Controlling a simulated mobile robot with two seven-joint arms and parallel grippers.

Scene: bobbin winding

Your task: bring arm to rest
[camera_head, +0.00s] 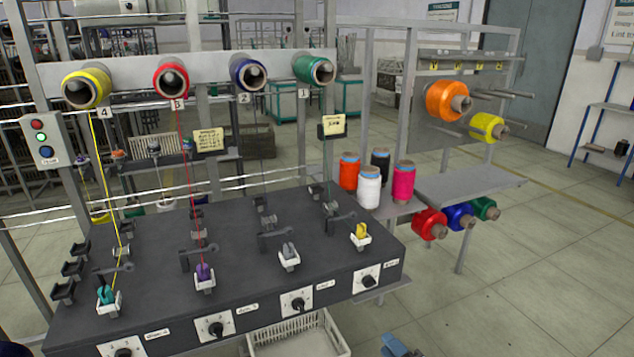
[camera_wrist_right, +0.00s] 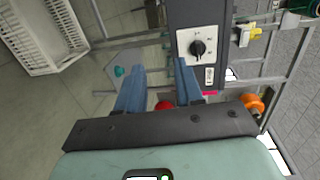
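My right gripper (camera_head: 397,346) shows at the bottom edge of the head view, in front of the winding machine and apart from it. In the right wrist view, its two blue fingers (camera_wrist_right: 158,82) stand apart with nothing held between them. The dark winding machine (camera_head: 235,243) carries several spindles and a row of knobs on its front. One knob (camera_wrist_right: 198,48) also shows close beyond the fingers in the right wrist view. My left gripper cannot be made out in the head view.
A white basket (camera_head: 298,338) stands below the machine's front; it also shows in the right wrist view (camera_wrist_right: 25,38). Thread cones, including a yellow one (camera_head: 86,85) and a red one (camera_head: 171,80), sit on the rail. A spool rack (camera_head: 470,183) stands right. Floor (camera_head: 520,290) at front right is clear.

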